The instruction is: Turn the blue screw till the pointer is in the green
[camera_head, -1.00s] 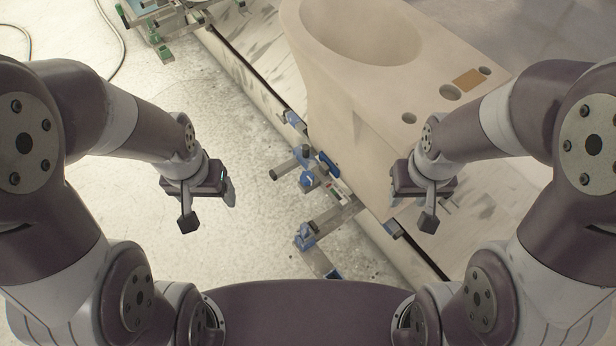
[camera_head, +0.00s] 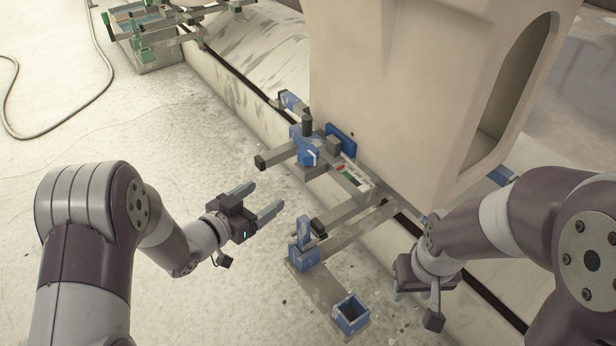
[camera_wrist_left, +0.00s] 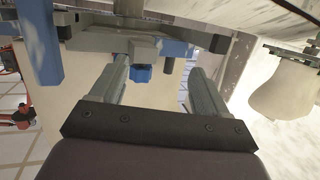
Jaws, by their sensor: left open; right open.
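The blue screw (camera_head: 308,154) is on a grey and blue clamp frame at the foot of a large cream block. A small scale (camera_head: 346,172) with red, white and green patches lies just right of it; the pointer is too small to make out. My left gripper (camera_head: 268,194) is open and empty, left of and nearer than the screw, its fingers toward the frame. In the left wrist view a blue knob (camera_wrist_left: 141,73), likely the screw, shows beyond and between the open fingers (camera_wrist_left: 158,66). My right gripper (camera_head: 422,286) is open, low at the right, apart from the frame.
The cream block (camera_head: 400,90) stands close behind the clamp. Grey bars with a blue bracket (camera_head: 304,248) and a blue square socket (camera_head: 351,314) stick out toward me. A green-fitted frame (camera_head: 150,45) stands far left. The pale floor at left is clear except for a hose (camera_head: 60,133).

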